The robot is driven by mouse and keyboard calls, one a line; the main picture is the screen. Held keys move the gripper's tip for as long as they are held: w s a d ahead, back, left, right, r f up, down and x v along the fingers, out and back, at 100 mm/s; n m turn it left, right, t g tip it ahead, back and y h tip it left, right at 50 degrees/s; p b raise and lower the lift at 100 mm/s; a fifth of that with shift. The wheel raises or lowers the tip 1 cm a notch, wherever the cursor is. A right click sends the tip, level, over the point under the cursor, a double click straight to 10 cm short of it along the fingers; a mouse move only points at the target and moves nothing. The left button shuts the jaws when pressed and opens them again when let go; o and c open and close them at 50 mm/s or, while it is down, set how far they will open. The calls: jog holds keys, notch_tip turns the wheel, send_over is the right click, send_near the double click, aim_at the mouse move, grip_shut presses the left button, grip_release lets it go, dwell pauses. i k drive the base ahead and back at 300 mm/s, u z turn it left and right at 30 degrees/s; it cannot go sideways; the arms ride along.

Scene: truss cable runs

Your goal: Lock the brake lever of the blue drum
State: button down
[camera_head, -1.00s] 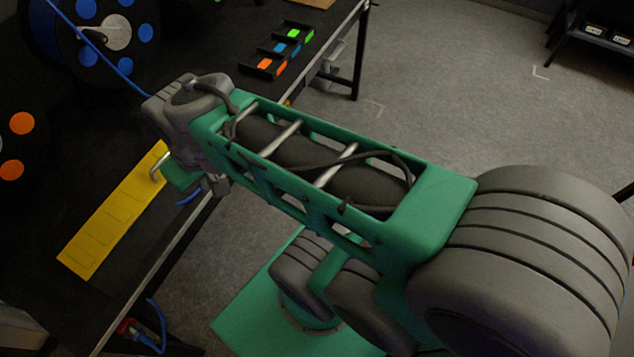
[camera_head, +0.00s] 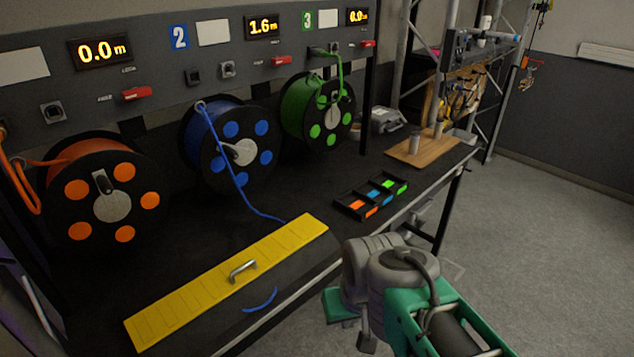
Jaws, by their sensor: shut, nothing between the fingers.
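The blue drum (camera_head: 232,145) stands on the black bench, between the orange and green drums. Its red brake lever (camera_head: 280,60) is on the panel above it, right of two square sockets and below the 1.6 m display (camera_head: 263,27). The lever lies about sideways; its small markings are too blurred to read. A blue cable (camera_head: 240,195) runs from the drum down to the yellow cover. My gripper (camera_head: 366,342) is at the lower right, past the bench's front edge, far from the lever. It is shut and empty, its fingers partly hidden by my wrist.
The yellow cover (camera_head: 200,297) with a metal handle lies along the bench front. A black tray (camera_head: 351,208) with coloured pieces and a wooden board (camera_head: 420,151) lie further right. The orange drum (camera_head: 75,210) and green drum (camera_head: 300,105) flank the blue one. Floor is clear at right.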

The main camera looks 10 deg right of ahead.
aim_at(283, 59)
jog(key=u, duration=0.45)
jog(key=k, duration=1.15)
jog(key=z, duration=0.7)
jog(key=i, duration=1.85)
jog(key=u, duration=0.7)
